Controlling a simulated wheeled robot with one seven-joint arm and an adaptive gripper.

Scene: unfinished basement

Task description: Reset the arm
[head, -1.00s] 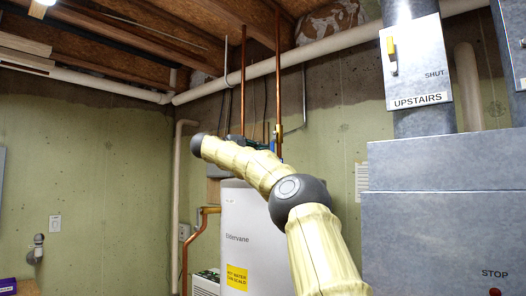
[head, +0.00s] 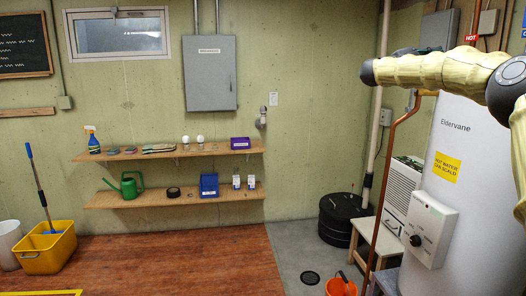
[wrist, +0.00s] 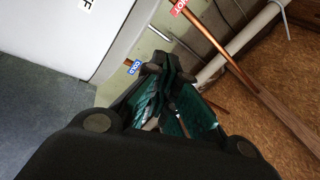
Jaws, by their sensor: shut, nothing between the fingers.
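My arm, in a cream sleeve (head: 435,70) with dark grey joints, reaches in from the right of the head view, in front of the top of the white water heater (head: 459,130). In the wrist view my gripper (wrist: 167,64) has its dark, green-sided fingers together at the tips, with nothing between them. It points toward the wall and pipes by the ceiling. In the head view most of the gripper is hidden behind the arm.
Copper pipes (wrist: 230,62) and a pale pipe (wrist: 240,42) run close beyond the fingers in the wrist view. In the head view, wall shelves (head: 170,152), a yellow mop bucket (head: 48,252), a stool (head: 352,218) and an orange bucket (head: 340,287) stand left of the heater. The middle floor is clear.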

